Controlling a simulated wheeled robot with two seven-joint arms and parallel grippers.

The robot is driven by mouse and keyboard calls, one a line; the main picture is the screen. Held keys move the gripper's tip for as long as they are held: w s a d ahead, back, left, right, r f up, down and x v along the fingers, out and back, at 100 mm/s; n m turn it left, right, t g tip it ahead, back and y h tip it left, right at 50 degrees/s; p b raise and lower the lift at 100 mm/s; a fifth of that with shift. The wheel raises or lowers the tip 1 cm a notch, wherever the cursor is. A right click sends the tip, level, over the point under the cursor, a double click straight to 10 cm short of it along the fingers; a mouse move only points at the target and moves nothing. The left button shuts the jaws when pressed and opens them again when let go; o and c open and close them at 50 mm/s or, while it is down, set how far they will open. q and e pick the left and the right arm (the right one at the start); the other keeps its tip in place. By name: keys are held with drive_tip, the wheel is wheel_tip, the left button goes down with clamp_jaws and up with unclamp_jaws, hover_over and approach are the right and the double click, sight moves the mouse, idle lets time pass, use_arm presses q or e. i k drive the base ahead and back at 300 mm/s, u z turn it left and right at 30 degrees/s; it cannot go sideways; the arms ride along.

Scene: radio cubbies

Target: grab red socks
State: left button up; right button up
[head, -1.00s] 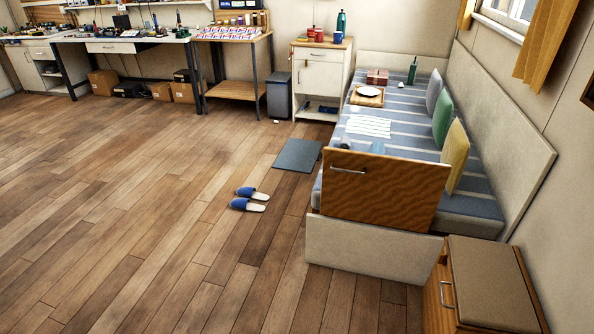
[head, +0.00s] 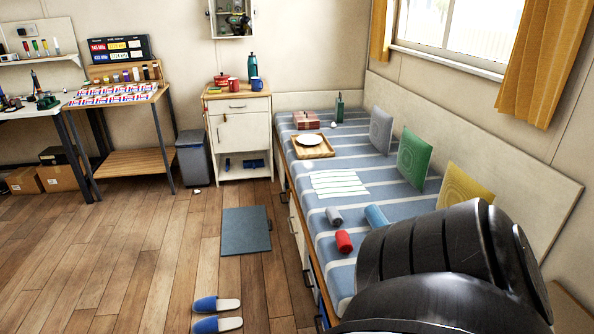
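A small red roll, which looks like the red socks (head: 344,241), lies on the near part of the striped bed (head: 352,179), close to its left edge. A grey roll (head: 333,216) lies just behind it and a larger blue roll (head: 376,216) lies to its right. A dark rounded part of my own arm fills the lower right and hides the near right part of the bed. It is close to the red roll in the picture but does not cover it. Neither gripper shows.
A wooden tray with a white plate (head: 309,141), a red box (head: 306,120) and a dark bottle (head: 339,108) stand farther back on the bed. Cushions line the wall. Blue slippers (head: 217,304) and a dark mat (head: 246,229) lie on the floor left of the bed.

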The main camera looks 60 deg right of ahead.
sight(344, 243)
drive_tip(key=z, duration=0.5)
drive_tip(key=i, duration=1.25)
drive_tip(key=z, duration=1)
